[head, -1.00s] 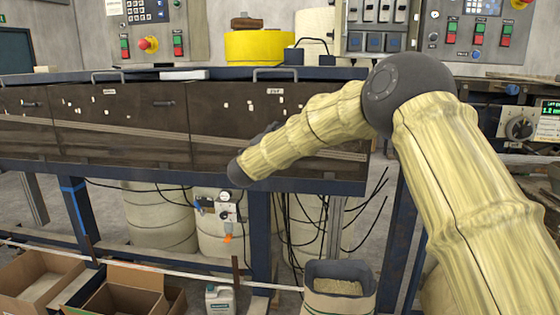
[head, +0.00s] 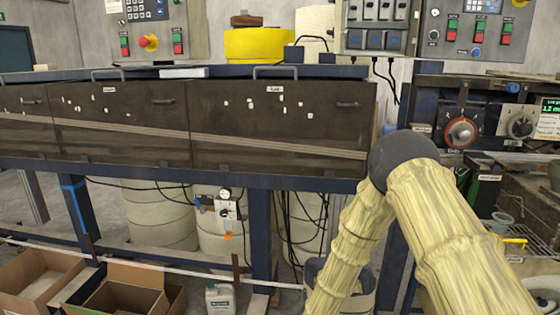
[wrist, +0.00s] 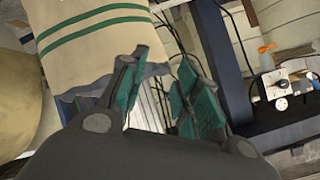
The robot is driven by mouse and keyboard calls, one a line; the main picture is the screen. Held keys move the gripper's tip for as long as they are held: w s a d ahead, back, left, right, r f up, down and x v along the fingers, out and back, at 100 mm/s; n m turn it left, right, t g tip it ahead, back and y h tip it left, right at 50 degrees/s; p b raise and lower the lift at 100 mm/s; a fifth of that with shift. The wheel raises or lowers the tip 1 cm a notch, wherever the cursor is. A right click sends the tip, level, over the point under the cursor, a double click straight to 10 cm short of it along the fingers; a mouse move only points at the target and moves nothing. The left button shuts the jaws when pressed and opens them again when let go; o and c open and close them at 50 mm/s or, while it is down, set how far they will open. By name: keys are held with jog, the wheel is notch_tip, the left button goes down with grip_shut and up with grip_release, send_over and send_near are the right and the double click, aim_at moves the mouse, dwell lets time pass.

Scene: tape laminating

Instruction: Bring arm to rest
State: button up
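My arm shows in the head view, covered in a pale yellow sleeve, its dark elbow joint at the right of centre. The forearm hangs down and runs out of the bottom edge, so my gripper is not in the head view. In the wrist view my gripper (wrist: 160,95) has its two green-padded fingers spread apart. Nothing is held between them.
A long machine with dark covers (head: 270,120) stands ahead on a blue frame. Open cardboard boxes (head: 125,290) and a white jug (head: 220,298) are on the floor below it. A control unit with a red knob (head: 461,132) is at the right. The sack partly shows behind my forearm.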

jog(key=s+d+f+n+g, duration=0.3)
jog(key=s+f, duration=0.4)
jog(key=s, duration=0.6)
jog(key=s+d+f+n+g, duration=0.25)
jog(key=s+d+f, duration=0.35)
jog(key=s, duration=0.6)
jog(key=s+d+f+n+g, duration=0.1)
jog(key=s+d+g, duration=0.1)
jog(key=s, duration=1)
jog(key=s+d+f+n+g, duration=0.1)
jog(key=s+g, duration=0.3)
jog(key=s, duration=0.8)
jog(key=shift+s+d+f, duration=0.25)
jog(key=shift+d, duration=0.65)
jog(key=shift+a, duration=0.1)
